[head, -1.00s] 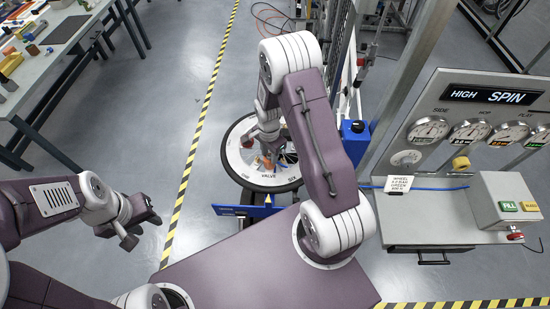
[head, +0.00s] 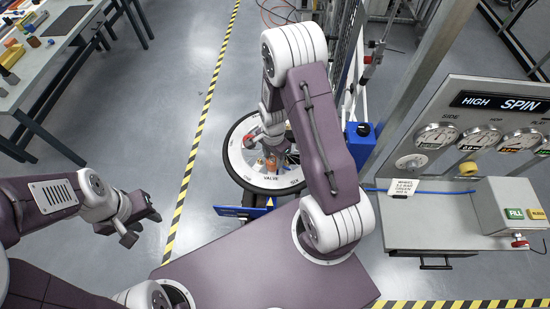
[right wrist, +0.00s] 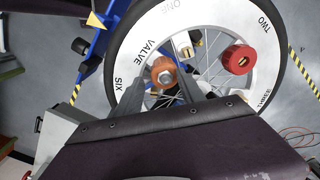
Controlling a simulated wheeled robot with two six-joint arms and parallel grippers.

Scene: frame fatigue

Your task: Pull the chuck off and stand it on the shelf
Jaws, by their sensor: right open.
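An orange-brown round piece with a metal centre, which looks like the chuck (right wrist: 163,75), sits near the word VALVE on the white wheel disc (right wrist: 133,72). In the right wrist view the two fingers of my right gripper (right wrist: 160,88) are open, one on each side of it; I cannot tell whether they touch it. In the head view my right gripper (head: 271,152) is over the wheel (head: 235,160), partly hidden by my arm. My left gripper (head: 143,223) is open and empty, left of the wheel. Which surface is the shelf is not clear.
A red knob (right wrist: 238,59) stands on the disc beside the orange piece. At right is a grey bench (head: 425,228) with a gauge panel (head: 490,115), a yellow piece (head: 467,169) and a button box (head: 512,208). A cluttered table (head: 50,60) is far left.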

